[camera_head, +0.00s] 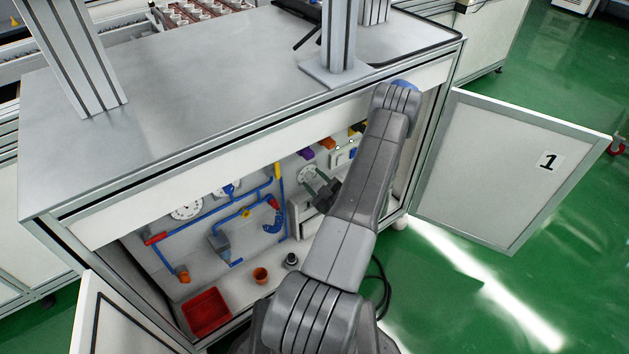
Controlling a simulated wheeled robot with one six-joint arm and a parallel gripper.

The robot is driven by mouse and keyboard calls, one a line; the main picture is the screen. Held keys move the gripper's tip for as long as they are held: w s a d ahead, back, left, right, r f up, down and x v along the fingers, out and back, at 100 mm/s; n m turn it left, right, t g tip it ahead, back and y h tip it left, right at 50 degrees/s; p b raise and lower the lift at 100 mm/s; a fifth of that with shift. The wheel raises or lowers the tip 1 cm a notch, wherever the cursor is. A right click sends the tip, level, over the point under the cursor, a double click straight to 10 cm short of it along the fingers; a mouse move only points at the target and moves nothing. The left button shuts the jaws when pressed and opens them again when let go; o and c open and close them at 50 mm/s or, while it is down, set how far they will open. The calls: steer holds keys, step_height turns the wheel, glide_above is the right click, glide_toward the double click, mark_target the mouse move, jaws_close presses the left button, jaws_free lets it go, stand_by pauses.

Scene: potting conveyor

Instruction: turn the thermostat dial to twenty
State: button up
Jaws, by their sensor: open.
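A round white dial face (306,175) is on the back panel inside the open cabinet, right of the blue pipes. It looks like the thermostat dial, but its markings and setting are too small to read. My gripper (318,187) is open, with its dark fingers just in front of and slightly below this dial. The fingers and arm hide part of the panel there, and I cannot tell whether they touch the dial.
Blue pipes (205,216) and a gauge (186,209) are on the panel's left. An open door (500,180) marked 1 is at the right. The cabinet top overhangs my arm's reach.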

steer(key=p+v, duration=0.1)
steer(key=v, duration=1.2)
steer(key=shift+s+d+p, duration=0.2)
steer(key=shift+p, duration=0.2)
steer(key=b+x, duration=0.2)
steer(key=x, duration=1.2)
steer(key=shift+s, duration=0.15)
